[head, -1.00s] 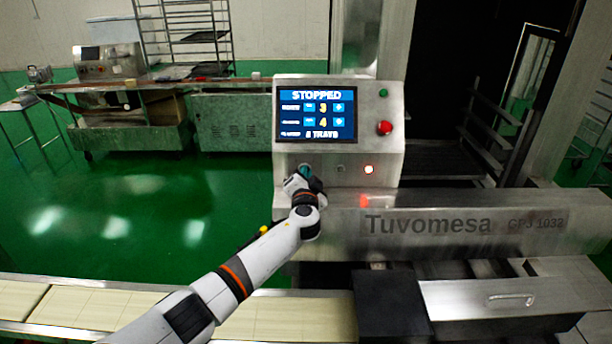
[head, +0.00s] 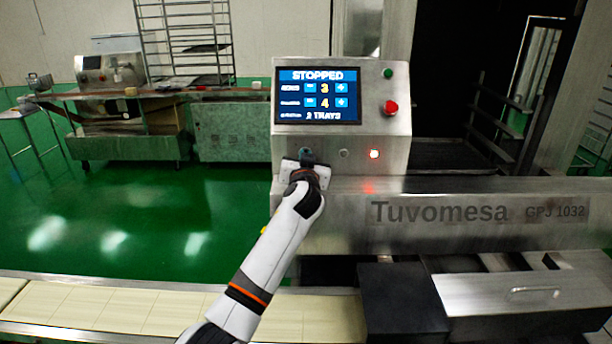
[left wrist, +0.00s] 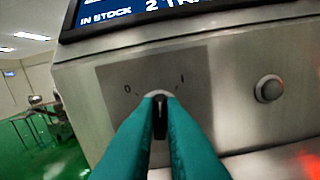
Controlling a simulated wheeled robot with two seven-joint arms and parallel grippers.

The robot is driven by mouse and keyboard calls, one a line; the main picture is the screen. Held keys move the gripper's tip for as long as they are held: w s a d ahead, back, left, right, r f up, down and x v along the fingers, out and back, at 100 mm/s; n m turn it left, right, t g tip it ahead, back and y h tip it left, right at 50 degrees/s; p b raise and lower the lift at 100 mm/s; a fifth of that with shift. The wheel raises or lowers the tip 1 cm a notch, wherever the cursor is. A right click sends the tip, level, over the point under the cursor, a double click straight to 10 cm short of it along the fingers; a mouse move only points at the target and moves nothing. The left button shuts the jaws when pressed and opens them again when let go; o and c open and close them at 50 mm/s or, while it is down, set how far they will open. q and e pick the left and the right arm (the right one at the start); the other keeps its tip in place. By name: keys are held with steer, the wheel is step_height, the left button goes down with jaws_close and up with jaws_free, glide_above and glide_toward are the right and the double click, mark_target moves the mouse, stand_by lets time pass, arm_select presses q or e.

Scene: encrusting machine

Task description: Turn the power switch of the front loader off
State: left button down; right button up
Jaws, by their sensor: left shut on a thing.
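The front loader is the steel machine marked Tuvomesa (head: 440,212), with a control box whose screen (head: 318,95) reads STOPPED. Its power switch, a dark knob (left wrist: 160,118) between the marks 0 and I, shows in the left wrist view. The knob looks roughly upright, between the two marks. My left gripper (left wrist: 160,105) has its teal fingers shut on the knob. In the head view my left gripper (head: 305,158) is at the lower left of the control box and hides most of the switch. My right gripper is in neither view.
A red emergency button (head: 390,107) and a green button (head: 388,73) sit beside the screen. A pale conveyor (head: 110,312) runs along the front.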

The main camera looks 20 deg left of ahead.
arm_select(q)
steer(key=n+b, duration=0.4)
steer(key=shift+f+n+b, duration=0.35)
steer(key=shift+n, duration=0.05)
steer(key=shift+a+r+n+b, duration=0.15)
steer(key=shift+n+b, duration=0.55)
steer(key=shift+n, duration=0.5)
steer(key=shift+s+n+b, duration=0.1)
steer(key=shift+n+b, duration=0.35)
steer(key=shift+n, duration=0.75)
steer(key=c, duration=1.5)
jaws_free()
steer(key=shift+a, duration=0.1)
steer(key=shift+r, duration=0.1)
